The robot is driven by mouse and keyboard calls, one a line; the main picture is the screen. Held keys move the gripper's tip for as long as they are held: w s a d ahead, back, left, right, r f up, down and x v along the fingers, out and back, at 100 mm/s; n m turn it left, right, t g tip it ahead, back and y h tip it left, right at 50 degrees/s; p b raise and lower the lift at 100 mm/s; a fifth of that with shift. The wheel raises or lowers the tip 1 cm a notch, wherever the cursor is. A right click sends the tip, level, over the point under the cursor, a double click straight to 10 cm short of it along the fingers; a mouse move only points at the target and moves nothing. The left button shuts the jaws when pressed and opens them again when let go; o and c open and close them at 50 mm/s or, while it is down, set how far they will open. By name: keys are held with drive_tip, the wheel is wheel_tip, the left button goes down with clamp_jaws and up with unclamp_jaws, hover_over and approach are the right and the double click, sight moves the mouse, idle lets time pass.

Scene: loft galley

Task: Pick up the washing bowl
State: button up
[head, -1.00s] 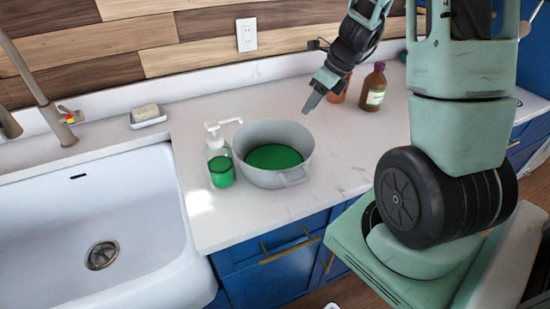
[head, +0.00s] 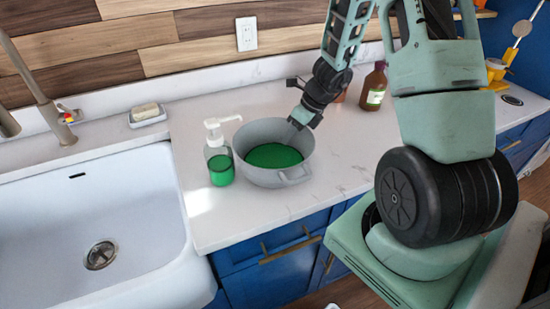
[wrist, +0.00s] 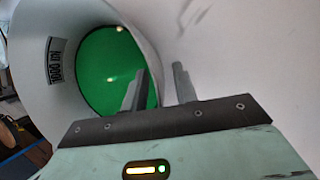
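The washing bowl (head: 265,177), a light grey round pot with green liquid in it, stands upright on the white counter. My gripper (head: 295,128) points down at its back right rim. In the wrist view the bowl (wrist: 60,62) fills the left and middle, with a printed label inside its wall. My gripper (wrist: 161,80) is open there, with a gap between its two fingers. One finger shows against the green liquid and the other on the outer side, so the bowl's wall appears between them. The fingertips are partly hidden in the head view.
A soap pump bottle (head: 220,160) with green liquid stands close to the bowl's left. A brown bottle (head: 374,87) stands behind to the right. A white sink (head: 60,220) is at left, with a soap dish (head: 148,118) behind. The counter's front right is clear.

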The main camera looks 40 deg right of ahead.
clamp_jaws()
drive_tip(key=shift+r, duration=0.15)
